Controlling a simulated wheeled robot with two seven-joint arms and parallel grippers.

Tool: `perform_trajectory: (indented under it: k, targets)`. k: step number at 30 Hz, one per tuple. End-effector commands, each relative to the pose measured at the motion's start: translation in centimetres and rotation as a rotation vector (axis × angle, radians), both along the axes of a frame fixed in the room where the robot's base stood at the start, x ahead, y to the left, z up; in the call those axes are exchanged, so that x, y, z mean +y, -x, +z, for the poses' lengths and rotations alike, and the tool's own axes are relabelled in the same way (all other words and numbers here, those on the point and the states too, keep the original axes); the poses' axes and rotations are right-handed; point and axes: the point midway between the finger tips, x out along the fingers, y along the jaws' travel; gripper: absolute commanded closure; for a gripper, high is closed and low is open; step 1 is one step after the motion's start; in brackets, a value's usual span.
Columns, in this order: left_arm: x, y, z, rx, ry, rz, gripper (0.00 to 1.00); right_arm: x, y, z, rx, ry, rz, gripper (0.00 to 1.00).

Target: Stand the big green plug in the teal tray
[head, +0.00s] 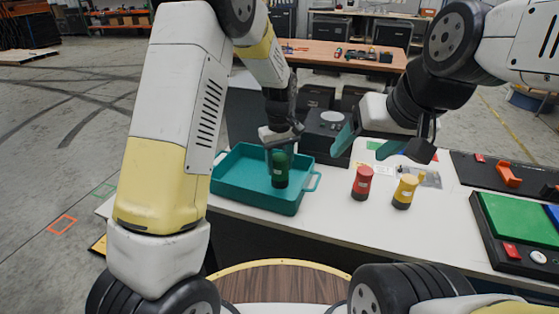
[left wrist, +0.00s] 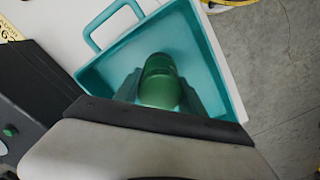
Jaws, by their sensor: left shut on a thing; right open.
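The big green plug (head: 280,171) is upright within the teal tray (head: 242,192) in the head view, near the tray's right side. My left gripper (head: 279,152) is above the tray and shut on the top of the plug. In the left wrist view the plug (left wrist: 160,85) sits between the fingers, with the teal tray (left wrist: 210,62) around it. I cannot tell whether the plug's base touches the tray floor. My right gripper (head: 378,146) is open and empty, above the table behind the red and yellow plugs.
A red plug (head: 362,183) and a yellow plug (head: 405,191) stand on the white table (head: 330,220) right of the tray. A panel with a green plate (head: 519,219) is at the right. A dark box (head: 326,135) stands behind the tray.

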Motion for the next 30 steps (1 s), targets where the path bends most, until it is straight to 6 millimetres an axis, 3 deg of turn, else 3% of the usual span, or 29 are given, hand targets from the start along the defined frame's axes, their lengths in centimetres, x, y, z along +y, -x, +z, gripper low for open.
perform_trajectory:
  k: [6, 15, 16, 19, 30]
  targets:
    - [0.1, 0.0, -2.8, 0.001, 0.000, 0.001, 1.00, 0.0, 0.0, 0.0, 0.000, 0.000, 0.000, 0.28]
    - [0.0, 0.0, -3.0, 0.000, 0.000, 0.000, 1.00, 0.0, 0.0, 0.0, 0.000, 0.000, 0.000, 0.28]
    - [0.0, 0.0, -3.0, 0.001, 0.000, 0.000, 0.47, 0.0, 0.0, 0.0, 0.000, 0.000, 0.000, 0.28]
    - [0.0, 0.0, -3.0, 0.001, 0.000, 0.000, 0.27, 0.0, 0.0, 0.0, 0.000, 0.000, 0.000, 0.28]
    - [0.0, 0.0, -2.7, 0.000, 0.000, 0.000, 0.27, 0.0, 0.0, 0.0, 0.000, 0.000, 0.000, 0.28]
